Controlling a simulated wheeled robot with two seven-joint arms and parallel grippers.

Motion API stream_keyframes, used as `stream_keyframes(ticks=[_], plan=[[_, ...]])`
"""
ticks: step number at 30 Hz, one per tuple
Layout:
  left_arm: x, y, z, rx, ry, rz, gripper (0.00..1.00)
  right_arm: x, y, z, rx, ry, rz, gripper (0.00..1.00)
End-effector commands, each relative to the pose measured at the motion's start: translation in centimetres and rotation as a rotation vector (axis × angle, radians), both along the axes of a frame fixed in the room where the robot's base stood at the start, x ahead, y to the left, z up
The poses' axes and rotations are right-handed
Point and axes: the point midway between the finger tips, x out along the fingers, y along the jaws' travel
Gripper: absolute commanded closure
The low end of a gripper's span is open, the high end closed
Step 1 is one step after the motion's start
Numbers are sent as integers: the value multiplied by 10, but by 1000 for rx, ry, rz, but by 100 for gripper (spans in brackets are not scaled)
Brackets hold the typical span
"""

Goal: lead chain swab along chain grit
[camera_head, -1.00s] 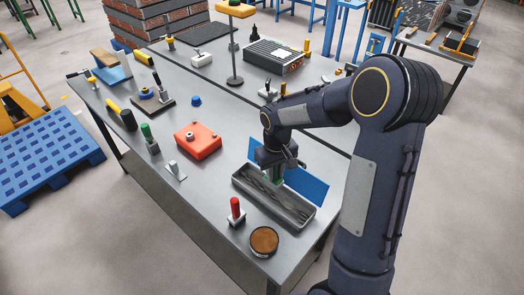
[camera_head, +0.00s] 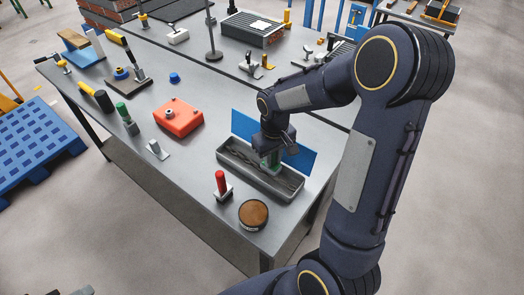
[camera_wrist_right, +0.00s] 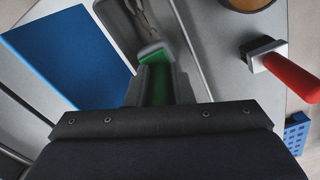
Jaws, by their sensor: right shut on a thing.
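My right gripper (camera_head: 273,150) is shut on the chain swab, a small green-handled tool (camera_head: 274,159) with a grey foot. It holds the swab upright over the long grey tray (camera_head: 238,165). The wrist view also shows the green swab (camera_wrist_right: 156,72) between the fingers (camera_wrist_right: 158,88), its foot at the tray. A dark metal chain (camera_wrist_right: 145,18) lies in the tray. I cannot tell grit from chain, nor whether the swab touches it. The fingers hide part of the swab. My left gripper is not in view.
A blue panel (camera_head: 300,158) is behind the tray. A red-handled tool (camera_head: 221,185) and a round brown-topped pot (camera_head: 253,214) stand close in front. An orange-red box (camera_head: 180,118) and several tools are farther left. Bare table (camera_head: 195,165) lies left of the tray.

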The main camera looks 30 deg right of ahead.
Motion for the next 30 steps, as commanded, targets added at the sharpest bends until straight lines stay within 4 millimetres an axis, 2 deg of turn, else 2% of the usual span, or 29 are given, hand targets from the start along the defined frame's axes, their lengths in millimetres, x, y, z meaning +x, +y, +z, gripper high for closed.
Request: stream_keyframes(ticks=[6, 13, 19, 30], plan=[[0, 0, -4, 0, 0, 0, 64, -41, -17, 0, 0, -1, -3, 100], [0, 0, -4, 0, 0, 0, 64, -72, -30, 0, 0, 0, -3, 100], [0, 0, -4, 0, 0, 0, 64, -82, -34, 0, -1, -1, 1, 100], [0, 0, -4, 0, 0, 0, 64, -83, -34, 0, -1, 0, 1, 100]])
